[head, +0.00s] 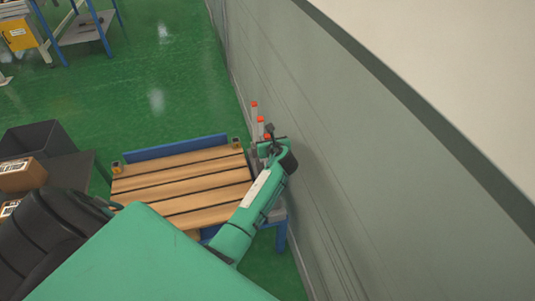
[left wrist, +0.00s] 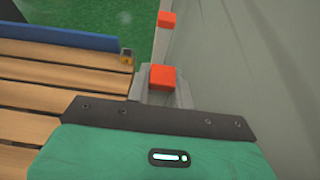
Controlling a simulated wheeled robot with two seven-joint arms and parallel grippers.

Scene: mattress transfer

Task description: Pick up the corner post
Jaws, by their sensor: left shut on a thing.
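Grey corner posts with orange-red tops stand in a row along the wall. In the head view, one corner post (head: 254,106) is farthest, another (head: 261,128) stands nearer, and a third top shows right at my left gripper (head: 268,146). My left gripper is shut on the nearest corner post, whose orange top (left wrist: 163,77) shows just past the gripper's edge in the left wrist view. A farther corner post (left wrist: 167,20) shows behind it. My right gripper is in neither view.
A slatted wooden frame (head: 180,186) with blue edges lies left of the gripper, with small yellowish corner fittings (head: 116,168). The grey wall (head: 330,170) runs close on the right. A dark table with cardboard boxes (head: 20,174) stands at left.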

